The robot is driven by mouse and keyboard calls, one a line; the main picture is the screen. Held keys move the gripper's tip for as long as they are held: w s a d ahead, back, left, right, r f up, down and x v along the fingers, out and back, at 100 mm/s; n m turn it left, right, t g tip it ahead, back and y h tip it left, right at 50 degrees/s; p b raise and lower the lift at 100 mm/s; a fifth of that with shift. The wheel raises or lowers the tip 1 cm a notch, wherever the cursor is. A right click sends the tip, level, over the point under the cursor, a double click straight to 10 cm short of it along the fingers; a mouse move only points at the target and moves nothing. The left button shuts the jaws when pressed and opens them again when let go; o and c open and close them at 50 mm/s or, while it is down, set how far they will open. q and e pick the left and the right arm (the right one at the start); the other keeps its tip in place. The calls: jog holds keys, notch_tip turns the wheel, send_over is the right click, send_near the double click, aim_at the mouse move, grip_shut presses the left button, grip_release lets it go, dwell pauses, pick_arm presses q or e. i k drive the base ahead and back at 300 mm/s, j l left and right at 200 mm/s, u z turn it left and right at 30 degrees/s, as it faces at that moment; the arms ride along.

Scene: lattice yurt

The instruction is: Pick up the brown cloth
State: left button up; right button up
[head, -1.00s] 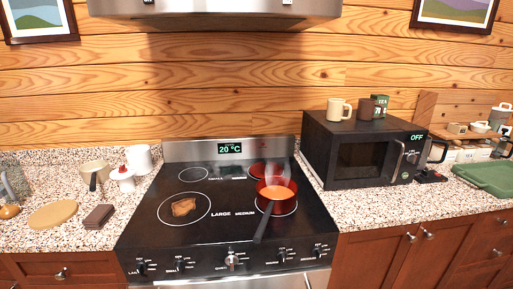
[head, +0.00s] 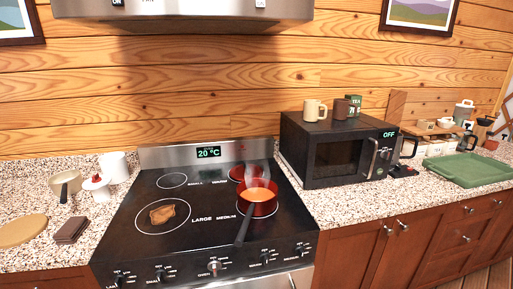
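A dark brown folded cloth (head: 71,230) lies flat on the speckled counter left of the stove, in the head view. It sits beside a round tan board (head: 22,231). A crumpled orange-brown piece (head: 162,214) lies on the front left burner; I cannot tell what it is made of. Neither of my grippers is in view.
A red pot (head: 259,200) of orange contents steams on the stove (head: 200,240), its dark handle pointing toward me. A microwave (head: 335,150) and green tray (head: 467,169) are at right.

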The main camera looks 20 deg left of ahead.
aim_at(71, 231)
jog(key=u, duration=2.15)
